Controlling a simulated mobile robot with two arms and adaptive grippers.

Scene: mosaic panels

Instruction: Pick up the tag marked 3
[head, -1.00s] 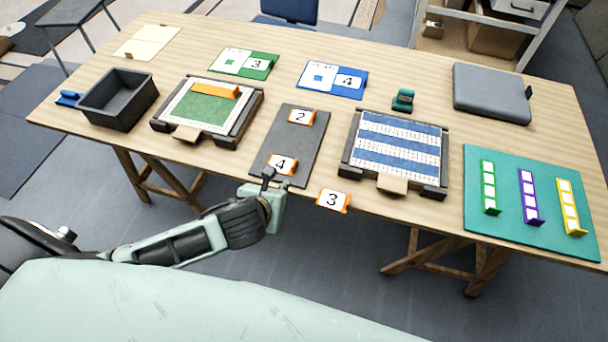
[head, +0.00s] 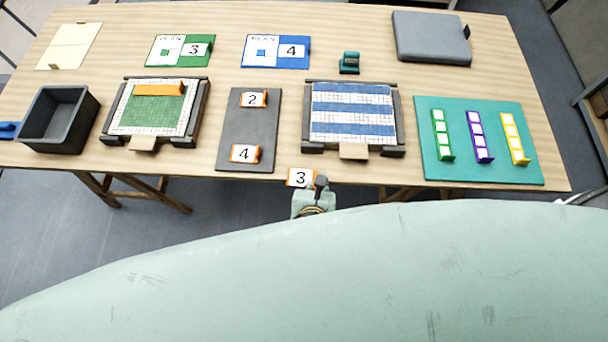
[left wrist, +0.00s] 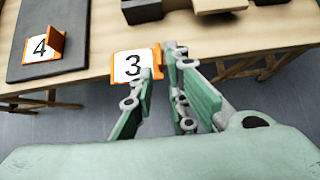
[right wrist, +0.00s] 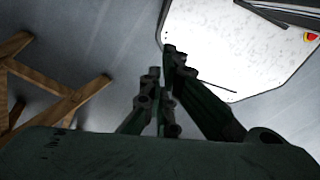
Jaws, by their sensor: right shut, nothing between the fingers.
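The tag marked 3 (head: 299,177) is a white card with an orange back, at the table's front edge; it also shows in the left wrist view (left wrist: 128,66). My left gripper (head: 320,183) is just to its right at the edge. In the left wrist view its fingers (left wrist: 160,62) stand apart with nothing held, and the left fingertip overlaps the tag's right side; contact cannot be told. Tags marked 2 (head: 253,99) and 4 (head: 244,153) lie on a dark grey mat (head: 234,127). My right gripper (right wrist: 162,62) is shut and empty, away from the table.
Two framed mosaic panels stand left (head: 193,123) and right (head: 396,117) of the mat. A black bin (head: 91,115) stands at left. A teal mat (head: 450,175) with coloured strips lies at right. Plan cards (head: 171,61) and a grey cushion-like block (head: 430,38) are farther back.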

